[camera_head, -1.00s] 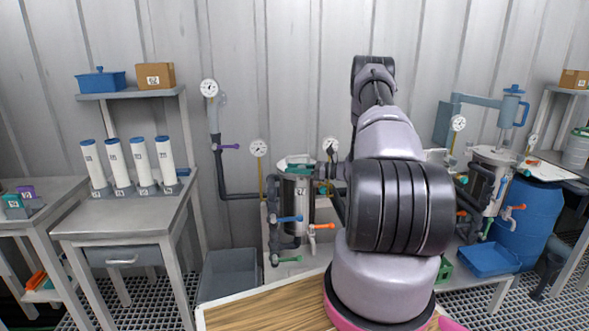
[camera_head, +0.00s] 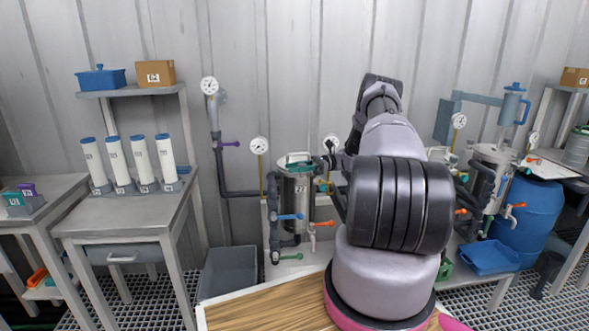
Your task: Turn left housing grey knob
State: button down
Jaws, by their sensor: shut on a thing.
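The left housing (camera_head: 297,200) is a dark steel cylinder labelled 27, with a pale and green top (camera_head: 296,159). It stands upright behind the bench, left of my arm. My gripper (camera_head: 329,163) shows as a small dark shape at the upper right of this housing, partly hidden by my arm. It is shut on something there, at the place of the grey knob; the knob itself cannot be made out. A blue-handled valve (camera_head: 288,217), an orange-handled valve (camera_head: 322,224) and a green-handled valve (camera_head: 288,257) sit on the housing's lower pipes.
Pressure gauges (camera_head: 259,146) and (camera_head: 331,142) stand close around the housing. A second housing (camera_head: 490,178) and a blue barrel (camera_head: 530,218) are at the right. A grey bin (camera_head: 229,271) and a table with white cartridges (camera_head: 144,160) are at the left.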

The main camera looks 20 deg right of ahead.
jog(key=shift+c, duration=2.2)
grip_release()
notch_tip(320, 180, up, 10)
